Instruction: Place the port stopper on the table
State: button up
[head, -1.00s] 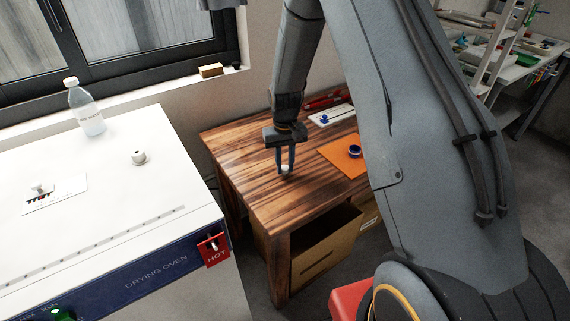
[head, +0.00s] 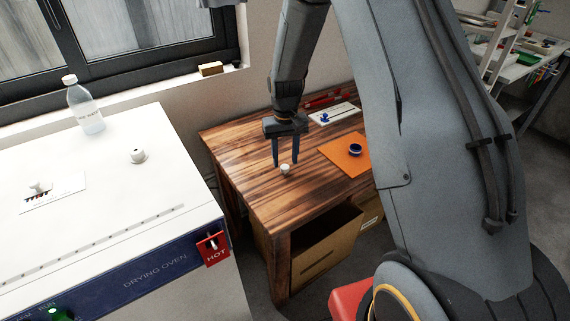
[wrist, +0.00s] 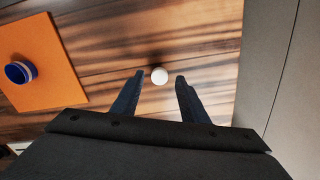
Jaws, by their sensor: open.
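A small white port stopper (head: 285,169) rests on the wooden table (head: 262,195), near its left part. It also shows as a round white shape in the wrist view (wrist: 159,75), just beyond and between the fingertips. My gripper (head: 285,162) is open and empty above and beside the stopper, with its fingers pointing down. In the wrist view my gripper (wrist: 159,76) shows its two fingers spread apart, with clear gaps to the stopper.
An orange mat (head: 344,155) with a blue ring-like item (head: 355,149) lies to the right. A white drying oven (head: 110,205) stands left, with a bottle (head: 85,105) and a white round fitting (head: 138,156) on top. A red tool (head: 324,98) lies at the back.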

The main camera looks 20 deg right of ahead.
aim_at(285, 168)
notch_tip(285, 168, up, 9)
jog(key=b, duration=0.2)
jog(key=s+r, duration=0.2)
jog(key=s, duration=2.3)
jog(key=shift+t, duration=0.4)
